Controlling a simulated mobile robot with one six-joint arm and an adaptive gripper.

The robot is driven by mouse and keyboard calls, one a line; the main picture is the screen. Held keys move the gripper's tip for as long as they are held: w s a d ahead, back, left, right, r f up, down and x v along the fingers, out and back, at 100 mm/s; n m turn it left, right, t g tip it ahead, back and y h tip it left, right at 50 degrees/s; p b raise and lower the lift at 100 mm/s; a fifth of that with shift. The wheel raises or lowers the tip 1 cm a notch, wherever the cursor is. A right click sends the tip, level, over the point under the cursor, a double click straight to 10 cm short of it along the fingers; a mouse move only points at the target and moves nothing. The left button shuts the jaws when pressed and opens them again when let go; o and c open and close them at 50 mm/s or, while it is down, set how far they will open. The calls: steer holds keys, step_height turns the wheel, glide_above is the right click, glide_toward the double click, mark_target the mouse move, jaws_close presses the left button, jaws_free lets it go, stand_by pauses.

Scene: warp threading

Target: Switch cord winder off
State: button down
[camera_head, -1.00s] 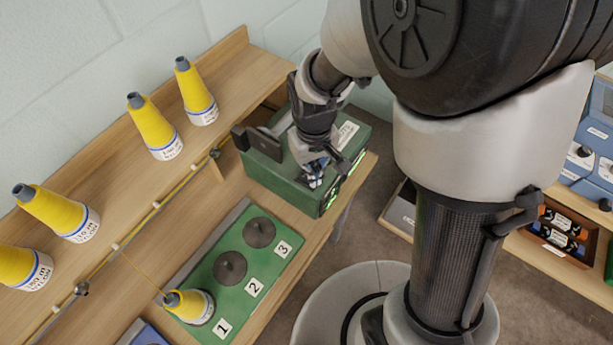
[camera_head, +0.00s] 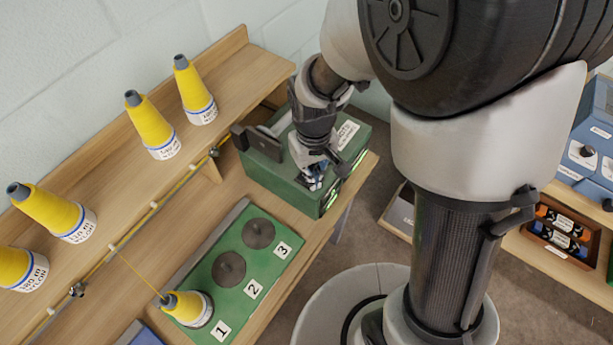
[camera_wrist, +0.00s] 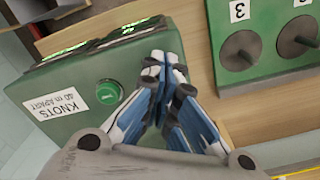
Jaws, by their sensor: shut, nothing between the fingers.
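The cord winder is a green box (camera_head: 262,176) at the back right end of the wooden table in the head view. In the wrist view its green top (camera_wrist: 60,77) carries a round green button (camera_wrist: 109,93) beside a white label reading KNOTS (camera_wrist: 62,104). Lit green displays (camera_wrist: 130,28) show along its edge. My gripper (camera_head: 316,184) is over the top of the box, pointing down. In the wrist view its blue and grey fingertips (camera_wrist: 162,62) are together and empty, to the right of the button. Whether they touch the box is unclear.
A green board (camera_head: 222,262) with pegs numbered 1, 2 and 3 lies left of the box. A yellow cone (camera_head: 186,306) stands at peg 1, its thread running up to a rail. Several yellow cones (camera_head: 149,124) stand on the shelf behind.

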steer(key=shift+r+p, duration=2.9)
steer(key=shift+r, duration=0.5)
steer(key=shift+r, duration=0.15)
steer(key=s+d+r+m+t, duration=0.2)
steer(key=s+d+r, duration=0.3)
steer(key=r, duration=0.4)
steer(key=s+d+r+m+t, duration=0.2)
steer(key=s+d+r, duration=0.4)
steer(key=s+r, duration=0.2)
steer(key=shift+s+r+t+b, duration=0.3)
steer(key=shift+r, duration=0.35)
steer(key=shift+w+a, duration=0.1)
